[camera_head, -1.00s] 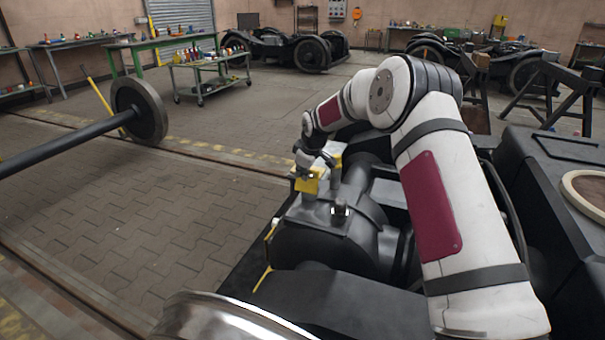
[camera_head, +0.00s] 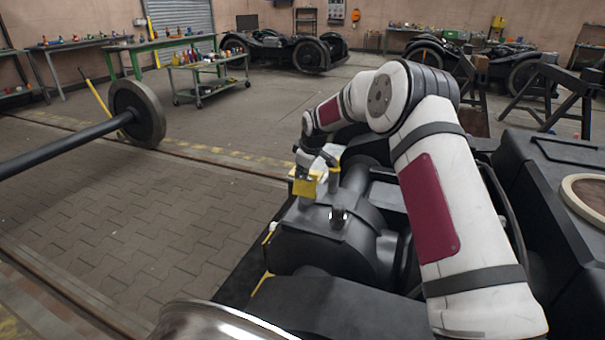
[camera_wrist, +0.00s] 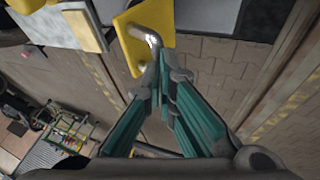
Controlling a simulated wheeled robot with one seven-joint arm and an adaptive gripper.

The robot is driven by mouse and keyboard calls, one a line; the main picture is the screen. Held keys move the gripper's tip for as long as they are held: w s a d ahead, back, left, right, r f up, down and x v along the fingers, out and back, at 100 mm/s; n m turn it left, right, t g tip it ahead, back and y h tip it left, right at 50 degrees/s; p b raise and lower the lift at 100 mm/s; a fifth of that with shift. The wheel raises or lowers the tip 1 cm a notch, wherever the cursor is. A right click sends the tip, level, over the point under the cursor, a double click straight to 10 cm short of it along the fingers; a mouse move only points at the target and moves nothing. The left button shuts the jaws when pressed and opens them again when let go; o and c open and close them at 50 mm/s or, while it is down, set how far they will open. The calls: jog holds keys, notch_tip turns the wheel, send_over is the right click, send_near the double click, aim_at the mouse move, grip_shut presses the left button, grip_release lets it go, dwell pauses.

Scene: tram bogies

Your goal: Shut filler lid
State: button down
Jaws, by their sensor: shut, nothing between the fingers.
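The filler lid, a yellow square plate (camera_head: 304,184), stands raised and tilted above a dark rounded housing (camera_head: 328,238) in the head view. In the wrist view the yellow lid (camera_wrist: 136,52) is at the top centre, with a bent metal handle (camera_wrist: 143,36) on it. My gripper (camera_wrist: 164,66) is shut and empty, its teal-padded fingers converging at the handle's lower end; I cannot tell whether they touch it. The filler opening cannot be made out.
A yellow-topped post (camera_head: 334,178) and a small metal fitting (camera_head: 338,217) stand by the lid. A black box with a round rim (camera_head: 583,195) is at the right. A wheelset (camera_head: 137,112) lies at the left. The paved floor between is clear.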

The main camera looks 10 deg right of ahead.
jog(key=shift+w+d, duration=0.35)
jog(key=shift+w, duration=0.1)
jog(key=w+d, duration=0.1)
jog(key=w, duration=0.1)
jog(key=w+d+f+b, duration=0.1)
jog(key=w+d, duration=0.1)
jog(key=w+d+f+b, duration=0.1)
jog(key=w+d, duration=0.1)
jog(key=w, duration=0.1)
jog(key=shift+f, duration=0.15)
jog(key=shift+w+d+f+b, duration=0.4)
jog(key=shift+w+b, duration=0.05)
jog(key=shift+b, duration=0.1)
jog(key=shift+a, duration=0.1)
dwell(0.8)
